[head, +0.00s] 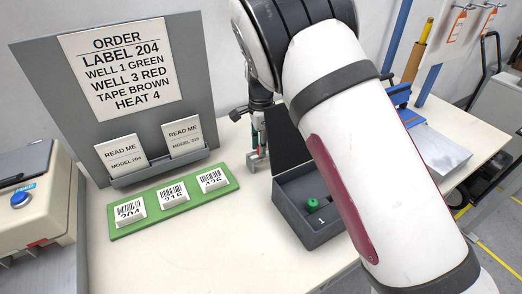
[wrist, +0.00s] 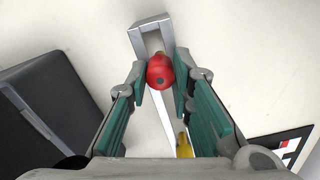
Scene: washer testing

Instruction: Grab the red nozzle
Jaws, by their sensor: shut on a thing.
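The red nozzle (wrist: 160,72) sits between the two green-padded fingers of my gripper (wrist: 159,84) in the wrist view. The fingertips touch it on both sides, so my gripper is shut on it. A grey metal holder (wrist: 150,32) with a forked end lies just beyond the nozzle; I cannot tell whether the nozzle still touches it. In the head view my gripper (head: 257,135) is small and partly hidden behind my arm, beside the upright grey holder. The red nozzle is not clearly visible there.
A dark grey box (head: 290,222) marked 1 holds a green nozzle (head: 313,204). A green tray (head: 125,229) with label blocks lies left, before the grey order board (head: 45,75). A yellow piece (wrist: 184,145) shows low in the wrist view. The table's front middle is clear.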

